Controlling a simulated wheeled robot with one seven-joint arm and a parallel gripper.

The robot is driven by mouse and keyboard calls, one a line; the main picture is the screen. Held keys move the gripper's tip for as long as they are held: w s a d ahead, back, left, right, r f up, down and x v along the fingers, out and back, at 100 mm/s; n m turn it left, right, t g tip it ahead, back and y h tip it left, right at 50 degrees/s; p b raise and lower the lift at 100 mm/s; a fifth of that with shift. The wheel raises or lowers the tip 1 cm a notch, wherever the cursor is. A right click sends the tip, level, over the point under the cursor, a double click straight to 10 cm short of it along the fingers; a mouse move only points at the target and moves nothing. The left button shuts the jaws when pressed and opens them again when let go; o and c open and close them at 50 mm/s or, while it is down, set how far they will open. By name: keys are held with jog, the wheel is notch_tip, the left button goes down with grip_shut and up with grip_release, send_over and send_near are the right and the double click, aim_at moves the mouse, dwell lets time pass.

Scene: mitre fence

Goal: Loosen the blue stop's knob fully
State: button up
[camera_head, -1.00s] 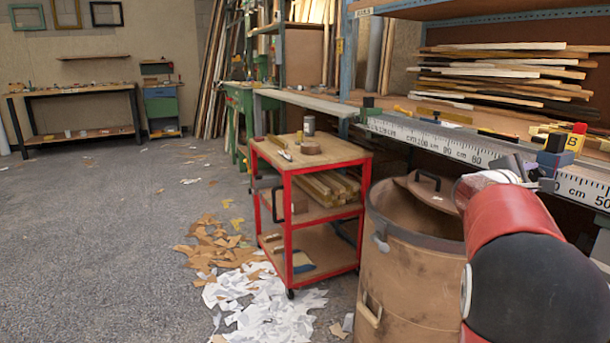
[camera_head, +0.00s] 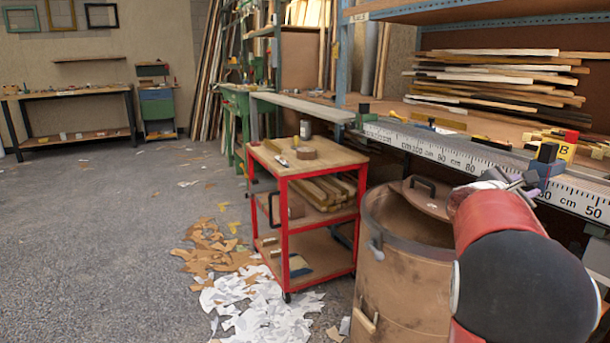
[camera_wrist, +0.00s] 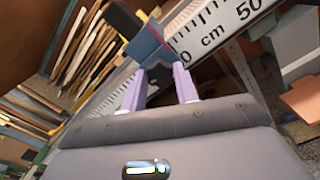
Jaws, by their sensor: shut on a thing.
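The blue stop (camera_head: 549,168) sits on the white-scaled fence rail (camera_head: 470,160) at the right of the head view, with a black block on its top. In the wrist view the blue stop (camera_wrist: 146,46) is just beyond my fingertips, with a thin red line on it. My gripper (camera_wrist: 163,72) has its two pale purple fingers closed on the stop's knob (camera_wrist: 157,66), which is mostly hidden between the tips. In the head view my gripper (camera_head: 522,187) is at the near face of the stop, tilted.
A yellow stop marked B (camera_head: 564,148) with a red top is just behind the blue stop. A dark green stop (camera_head: 364,112) is at the rail's far end. A brown bin (camera_head: 405,270) and a red cart (camera_head: 283,235) stand below left. Stacked boards (camera_head: 500,80) lie on the shelf.

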jog(key=n, duration=0.4)
dwell(0.4)
jog(key=n, duration=0.3)
jog(key=o, duration=0.8)
jog(key=shift+n, duration=0.4)
jog(key=shift+a, duration=0.1)
jog(key=shift+b+v, duration=0.45)
jog(key=shift+v, duration=3)
